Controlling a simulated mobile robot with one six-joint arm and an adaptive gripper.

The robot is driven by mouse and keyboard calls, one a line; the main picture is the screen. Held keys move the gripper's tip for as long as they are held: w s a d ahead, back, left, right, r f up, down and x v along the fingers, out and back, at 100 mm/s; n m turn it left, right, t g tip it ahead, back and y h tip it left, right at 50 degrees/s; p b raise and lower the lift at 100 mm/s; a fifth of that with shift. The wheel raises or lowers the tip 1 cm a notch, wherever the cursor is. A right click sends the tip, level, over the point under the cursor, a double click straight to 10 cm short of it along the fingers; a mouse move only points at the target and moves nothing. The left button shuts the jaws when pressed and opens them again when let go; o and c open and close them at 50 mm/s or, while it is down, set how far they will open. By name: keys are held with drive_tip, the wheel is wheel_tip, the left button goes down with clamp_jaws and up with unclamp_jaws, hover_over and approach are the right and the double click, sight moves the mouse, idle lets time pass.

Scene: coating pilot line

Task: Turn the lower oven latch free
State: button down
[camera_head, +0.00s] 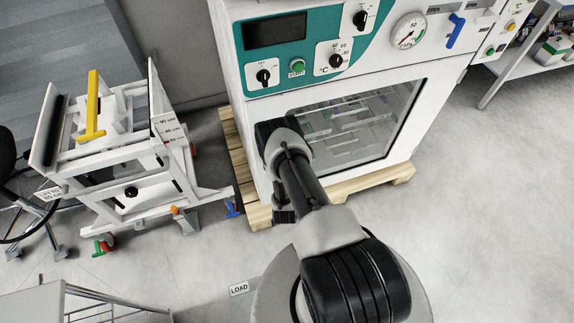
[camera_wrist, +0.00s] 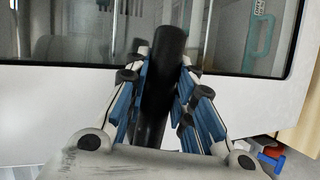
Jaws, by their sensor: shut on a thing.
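The oven (camera_head: 440,112) is a white cabinet with a teal control panel and a glass door window (camera_head: 385,140). In the wrist view, a thick black bar, which looks like the lower latch handle (camera_wrist: 168,45), stands upright in front of the door and its window (camera_wrist: 75,40). My gripper (camera_wrist: 165,68) has its blue-padded fingers shut on this bar from both sides. The lower part of the bar runs down between the fingers toward the palm. In the head view my arm hides the gripper and the latch. I cannot tell how far the latch is turned.
The oven stands on a wooden pallet (camera_head: 396,174). A white lift trolley (camera_head: 135,165) with a yellow lever (camera_head: 93,105) stands to the left. A LOAD sign (camera_head: 239,288) lies on the floor. A shelf (camera_head: 517,62) stands at the far right.

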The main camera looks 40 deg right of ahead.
drive_tip(key=shift+r+n+h, duration=0.4)
drive_tip(key=shift+r+n, duration=0.1)
idle(0.3)
drive_tip(key=c, duration=1.3)
unclamp_jaws()
drive_tip(key=shift+c, duration=0.2)
drive_tip(key=v, duration=1.2)
drive_tip(key=shift+s+f, duration=0.1)
